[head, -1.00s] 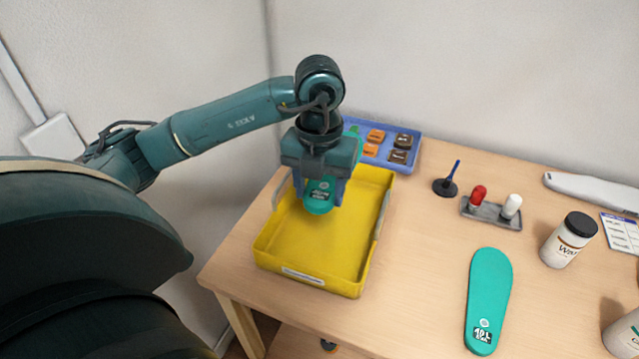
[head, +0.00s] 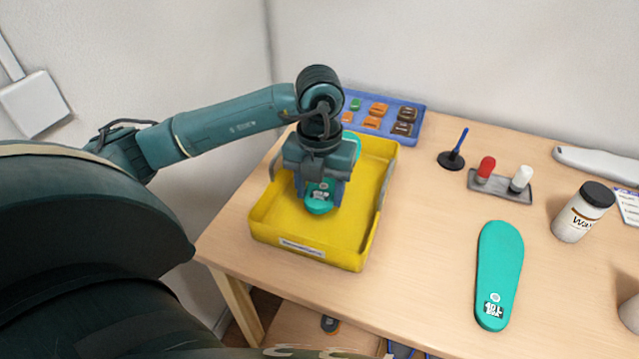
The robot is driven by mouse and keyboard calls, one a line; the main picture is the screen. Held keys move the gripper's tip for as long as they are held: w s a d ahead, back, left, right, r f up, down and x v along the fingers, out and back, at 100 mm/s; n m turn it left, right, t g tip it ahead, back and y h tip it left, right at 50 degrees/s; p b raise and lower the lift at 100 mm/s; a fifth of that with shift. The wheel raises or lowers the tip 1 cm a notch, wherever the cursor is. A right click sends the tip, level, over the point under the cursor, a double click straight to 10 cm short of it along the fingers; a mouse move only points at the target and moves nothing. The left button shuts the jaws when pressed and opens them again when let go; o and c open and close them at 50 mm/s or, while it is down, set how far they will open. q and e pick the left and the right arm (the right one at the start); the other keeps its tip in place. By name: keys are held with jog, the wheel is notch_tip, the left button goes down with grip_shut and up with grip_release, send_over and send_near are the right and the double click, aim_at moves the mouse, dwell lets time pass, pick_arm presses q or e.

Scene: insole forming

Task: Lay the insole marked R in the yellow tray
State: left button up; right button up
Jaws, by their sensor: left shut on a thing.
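My left gripper (head: 320,190) is shut on a teal insole (head: 319,203) and is over the yellow tray (head: 295,232). The label is too small to read surely, and most of the insole's middle is hidden. I cannot tell whether it touches the tray floor. A second teal insole (head: 499,268), with a label that seems to read L, lies on the table to the right. My right gripper is not in view.
A blue tray (head: 417,121) with several small coloured pieces stands behind the yellow tray. The wooden table (head: 430,230) is clear between the yellow tray and the second insole.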

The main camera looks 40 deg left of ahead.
aim_at(319, 228)
pick_arm(q)
notch_tip(319, 228, down, 4)
jog(key=shift+r+b, duration=0.1)
jog(key=shift+b, duration=1.05)
notch_tip(319, 228, down, 2)
jog(key=shift+f+b, duration=0.2)
jog(key=shift+b, duration=0.65)
jog(key=shift+f+b, duration=0.4)
jog(key=shift+f, duration=0.1)
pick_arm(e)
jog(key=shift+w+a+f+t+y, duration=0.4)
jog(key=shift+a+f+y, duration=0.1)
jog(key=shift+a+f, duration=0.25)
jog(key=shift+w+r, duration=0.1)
pick_arm(q)
jog(key=shift+f+b, duration=0.35)
jog(key=shift+f, duration=0.05)
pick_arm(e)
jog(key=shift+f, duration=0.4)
pick_arm(q)
jog(key=o, duration=1.5)
jog(key=shift+c, duration=0.2)
